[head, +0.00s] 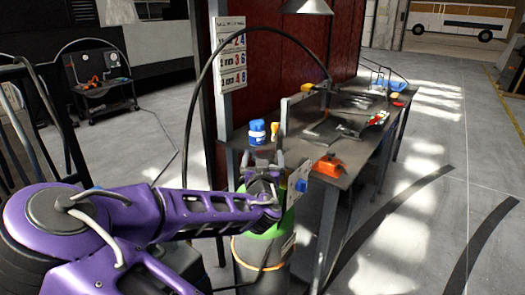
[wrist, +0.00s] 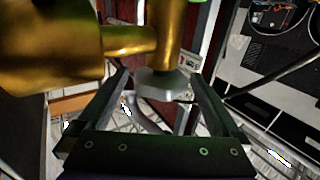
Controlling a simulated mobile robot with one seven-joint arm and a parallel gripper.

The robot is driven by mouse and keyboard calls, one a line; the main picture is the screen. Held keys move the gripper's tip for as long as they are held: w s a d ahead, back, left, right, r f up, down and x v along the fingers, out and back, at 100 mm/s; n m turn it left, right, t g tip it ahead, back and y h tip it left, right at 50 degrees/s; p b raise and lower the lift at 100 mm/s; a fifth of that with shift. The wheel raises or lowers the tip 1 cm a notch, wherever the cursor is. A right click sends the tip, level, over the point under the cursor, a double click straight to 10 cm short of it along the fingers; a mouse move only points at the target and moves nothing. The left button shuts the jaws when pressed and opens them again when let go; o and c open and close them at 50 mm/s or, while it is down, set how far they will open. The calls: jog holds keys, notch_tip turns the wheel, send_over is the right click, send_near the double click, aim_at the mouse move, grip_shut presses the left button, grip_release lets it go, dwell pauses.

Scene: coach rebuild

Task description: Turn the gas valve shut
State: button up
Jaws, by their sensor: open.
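The gas cylinder (head: 247,250) stands by the workbench, with a green top (head: 262,232) and an orange band. My gripper (head: 264,165) is above the cylinder top and hides most of the valve there in the head view. In the wrist view the brass valve body (wrist: 130,40) is large and close, across the top left. A grey faceted piece (wrist: 162,84) at the end of its upright brass part lies between my open fingers (wrist: 158,74). A gap shows on each side of it. I cannot tell whether this piece is the turning handle.
The workbench (head: 333,178) holds a blue-lidded jar (head: 257,132), an orange block-like tool (head: 328,165) and several loose tools. A blue knob (head: 300,186) is right of my gripper. The floor at right is open.

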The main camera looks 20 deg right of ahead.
jog(key=shift+w+d, duration=0.15)
jog(key=shift+w, duration=0.15)
jog(key=c, duration=1.3)
